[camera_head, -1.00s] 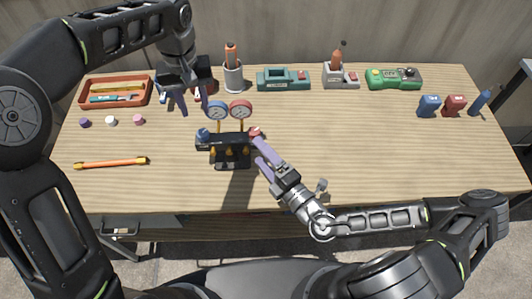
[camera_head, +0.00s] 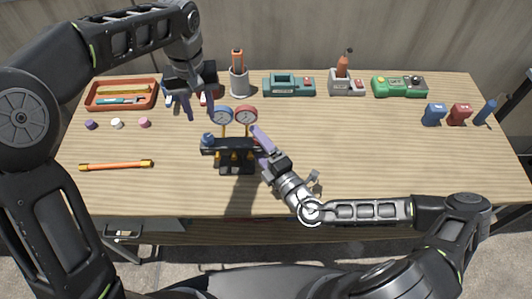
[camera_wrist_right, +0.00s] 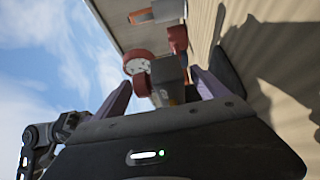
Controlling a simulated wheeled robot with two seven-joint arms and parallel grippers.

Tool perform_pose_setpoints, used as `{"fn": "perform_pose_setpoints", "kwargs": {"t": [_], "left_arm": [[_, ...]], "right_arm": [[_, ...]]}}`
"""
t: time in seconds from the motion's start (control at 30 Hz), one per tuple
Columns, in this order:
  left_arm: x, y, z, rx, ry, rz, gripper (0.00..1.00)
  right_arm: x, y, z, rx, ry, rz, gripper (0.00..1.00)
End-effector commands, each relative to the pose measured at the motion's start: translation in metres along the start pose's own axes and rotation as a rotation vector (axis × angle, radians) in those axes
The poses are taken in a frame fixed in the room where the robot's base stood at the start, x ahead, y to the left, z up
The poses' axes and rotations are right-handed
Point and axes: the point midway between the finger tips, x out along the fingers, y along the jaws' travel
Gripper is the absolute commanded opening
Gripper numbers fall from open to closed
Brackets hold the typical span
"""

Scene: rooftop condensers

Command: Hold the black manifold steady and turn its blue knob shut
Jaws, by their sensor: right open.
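The black manifold (camera_head: 238,163) stands upright near the middle of the table, with a blue gauge (camera_head: 221,115) and a red gauge (camera_head: 245,114) on top. Its blue knob (camera_head: 208,138) is at its left end. My right gripper (camera_head: 260,147) is open at the manifold's right end, which hides its red knob in the head view. In the right wrist view the manifold's dark end (camera_wrist_right: 168,77) lies between the spread fingers, with gaps on both sides. My left gripper (camera_head: 200,114) is open and empty, above and behind the blue knob, apart from it.
An orange tray (camera_head: 90,106), a grey cup (camera_head: 239,84), a teal device (camera_head: 288,91) and a green device (camera_head: 399,91) line the back. Small caps (camera_head: 117,123) and an orange rod (camera_head: 116,165) lie left. Blue and red items (camera_head: 459,114) stand right. The front right is clear.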

Motion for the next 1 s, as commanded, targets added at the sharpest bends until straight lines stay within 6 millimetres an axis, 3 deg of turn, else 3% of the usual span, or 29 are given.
{"fn": "perform_pose_setpoints", "kwargs": {"t": [0.2,0.47,1.0], "left_arm": [[0.000,0.000,0.000,0.000,0.000,0.000,0.36],[0.000,0.000,0.000,0.000,0.000,0.000,0.36],[0.000,0.000,0.000,0.000,0.000,0.000,0.36]], "right_arm": [[0.018,0.000,0.000,0.001,0.001,-0.001,0.84],[0.018,0.000,0.000,0.001,0.000,-0.001,0.84],[0.018,0.000,0.000,0.001,0.001,-0.001,0.40]]}}
